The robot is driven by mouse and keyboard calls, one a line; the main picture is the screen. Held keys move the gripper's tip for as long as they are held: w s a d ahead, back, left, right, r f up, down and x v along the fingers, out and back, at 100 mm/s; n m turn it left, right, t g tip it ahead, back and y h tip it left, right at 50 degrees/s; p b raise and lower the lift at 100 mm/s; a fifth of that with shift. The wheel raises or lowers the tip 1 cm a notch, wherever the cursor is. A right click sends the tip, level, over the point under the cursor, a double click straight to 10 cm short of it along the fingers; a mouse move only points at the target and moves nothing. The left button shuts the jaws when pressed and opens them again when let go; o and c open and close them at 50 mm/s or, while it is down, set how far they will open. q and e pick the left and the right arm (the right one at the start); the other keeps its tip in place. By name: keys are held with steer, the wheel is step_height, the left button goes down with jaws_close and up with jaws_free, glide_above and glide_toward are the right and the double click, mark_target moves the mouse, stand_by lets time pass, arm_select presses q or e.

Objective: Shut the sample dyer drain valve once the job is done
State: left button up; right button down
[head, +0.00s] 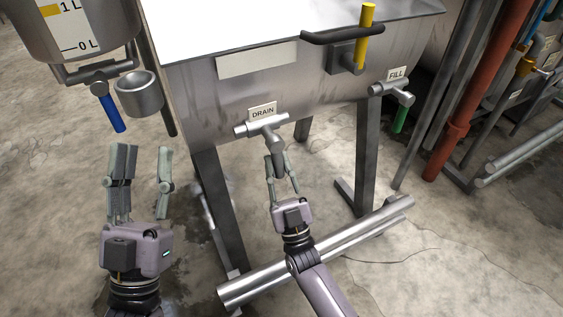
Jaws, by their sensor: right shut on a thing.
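The sample dyer (205,95) is a grey metal vessel with a pale top, standing on dark legs. Its drain valve (262,127), a grey metal fitting under the DRAIN label (262,111), is on the lower front. A part of the valve reaches down and toward me. My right gripper (280,168) is just below the valve, its fingers closed around the lower end of that part, which they largely hide. My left gripper (144,152) is open and empty, pointing up, left of the dyer's front leg.
A fill valve (392,91) with a green handle is at the right. A yellow lever (364,35) stands by a black bar. A tank (75,30) with a blue handle (111,113) and a metal cup (139,94) is at upper left. Metal pipes (330,245) run low in front.

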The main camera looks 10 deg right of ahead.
arm_select(q)
steer(key=shift+w+a+f, duration=0.15)
steer(key=shift+w+f, duration=0.05)
steer(key=shift+f, duration=0.05)
arm_select(e)
steer(key=shift+s+a+m+h, duration=0.1)
steer(key=shift+a+m+h, duration=0.05)
steer(key=shift+m+h, duration=0.65)
steer(key=shift+a+m+h, duration=0.1)
steer(key=shift+m+h, duration=0.6)
steer(key=shift+h, duration=0.2)
steer(key=c, duration=1.4)
jaws_free()
steer(key=shift+a, duration=0.1)
steer(key=shift+c, duration=0.2)
arm_select(q)
steer(key=shift+f+g, duration=0.1)
steer(key=shift+g, duration=0.2)
arm_select(e)
steer(key=a+v, duration=0.1)
steer(key=v, duration=1.1)
steer(key=shift+d, duration=0.5)
